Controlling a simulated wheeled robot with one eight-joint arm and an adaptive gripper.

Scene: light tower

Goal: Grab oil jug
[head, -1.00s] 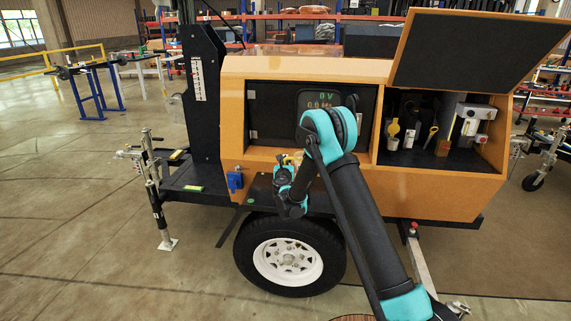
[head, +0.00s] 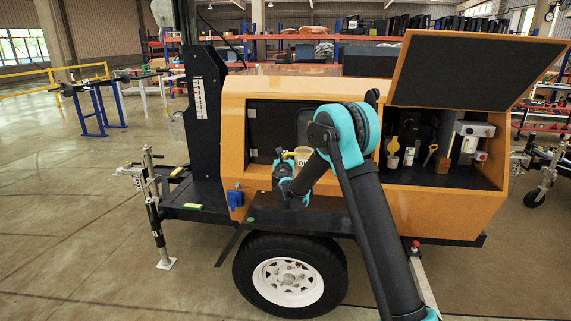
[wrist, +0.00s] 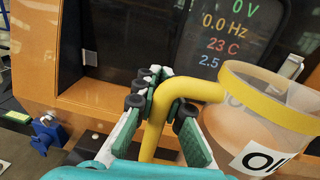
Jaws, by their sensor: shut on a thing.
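The oil jug (wrist: 268,125) is a translucent container with a yellow rim, a yellow handle and a white label with black letters. It fills the right side of the wrist view. My gripper (wrist: 165,98) is shut on its yellow handle, with the green finger pads on either side of it. In the head view the jug (head: 302,155) shows small beside my gripper (head: 284,160), in front of the orange light tower's panel opening. The jug's lower part is cut off in the wrist view, and my arm partly hides it in the head view.
The light tower (head: 232,122) has an open compartment at right under a raised door (head: 470,62). A display (wrist: 222,38) is behind the jug. A blue fitting (head: 235,198) sits on the tower's lower left. Open floor (head: 70,230) lies at left.

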